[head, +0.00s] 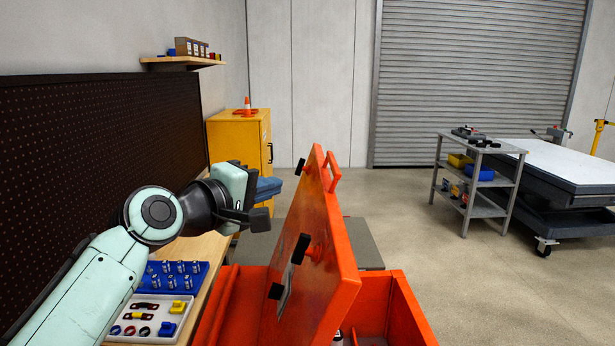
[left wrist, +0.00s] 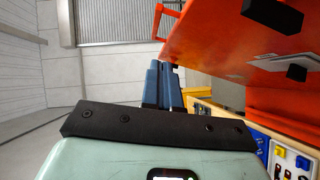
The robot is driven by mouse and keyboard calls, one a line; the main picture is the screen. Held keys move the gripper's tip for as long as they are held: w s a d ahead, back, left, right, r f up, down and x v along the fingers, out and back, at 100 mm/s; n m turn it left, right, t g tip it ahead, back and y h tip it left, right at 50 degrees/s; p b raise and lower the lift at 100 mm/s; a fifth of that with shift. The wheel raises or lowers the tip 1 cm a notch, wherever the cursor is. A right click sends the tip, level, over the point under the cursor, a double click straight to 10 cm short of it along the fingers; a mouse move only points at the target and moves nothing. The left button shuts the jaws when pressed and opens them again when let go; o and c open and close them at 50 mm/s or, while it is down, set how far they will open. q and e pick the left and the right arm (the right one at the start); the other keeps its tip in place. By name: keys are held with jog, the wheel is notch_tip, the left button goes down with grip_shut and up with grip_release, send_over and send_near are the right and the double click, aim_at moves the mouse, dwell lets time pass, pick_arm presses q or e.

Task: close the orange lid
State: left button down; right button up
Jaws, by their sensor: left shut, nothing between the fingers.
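The orange lid (head: 322,275) stands raised, nearly upright and leaning, on the orange box (head: 408,312). Its inner or outer face carries black pads and a knob, and a handle (head: 333,172) sits at its top edge. The lid (left wrist: 235,50) also fills the upper right of the left wrist view. My left gripper (head: 276,186) has blue fingers and is shut and empty. It is left of the lid near its upper part, apart from it in the head view. The fingers (left wrist: 163,78) also show in the left wrist view. My right gripper is out of view.
A wooden bench with a blue tray (head: 178,278) and a white parts tray (head: 150,316) lies beneath my left arm. A yellow cabinet (head: 236,146) stands behind.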

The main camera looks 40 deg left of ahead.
pick_arm(q)
jog(key=p, duration=0.3)
send_over(321, 206)
jog(key=s+a, duration=0.2)
jog(key=a, duration=0.1)
jog(key=f, duration=0.1)
jog(key=shift+w+d+f, duration=0.3)
jog(key=shift+w+d, duration=0.5)
jog(key=shift+d, duration=0.05)
jog(key=shift+w+d+f+p, duration=0.15)
jog(key=shift+w+d+p, duration=0.2)
jog(key=shift+d+p, duration=0.1)
jog(key=shift+w+f, duration=0.1)
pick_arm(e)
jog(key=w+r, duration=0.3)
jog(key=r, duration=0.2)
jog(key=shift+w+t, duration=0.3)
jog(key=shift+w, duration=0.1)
pick_arm(q)
jog(key=shift+f, duration=0.1)
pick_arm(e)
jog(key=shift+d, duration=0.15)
